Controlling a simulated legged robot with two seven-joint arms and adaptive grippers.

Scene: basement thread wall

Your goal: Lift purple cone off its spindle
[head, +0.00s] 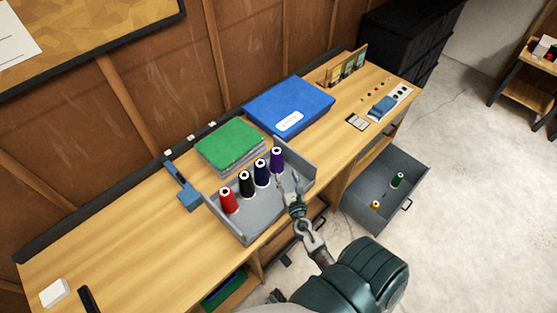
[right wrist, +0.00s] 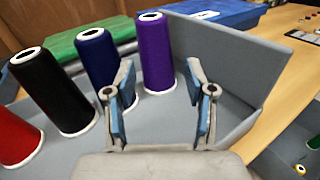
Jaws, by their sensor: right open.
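The purple cone (head: 277,160) stands upright at the right end of a row of thread cones in a grey tray (head: 250,226). It also shows in the right wrist view (right wrist: 155,52), just beyond my fingers and slightly left of centre. My right gripper (head: 287,183) is open and empty beside the purple cone, near the tray's right side. The spindle inside the cone is hidden. My left gripper is not in view.
Navy (head: 262,173), black (head: 246,184) and red (head: 229,200) cones stand left of the purple one. A green stack (head: 231,146) and blue case (head: 289,106) lie behind the tray. An open drawer (head: 385,188) with a green and a yellow spool juts out at right.

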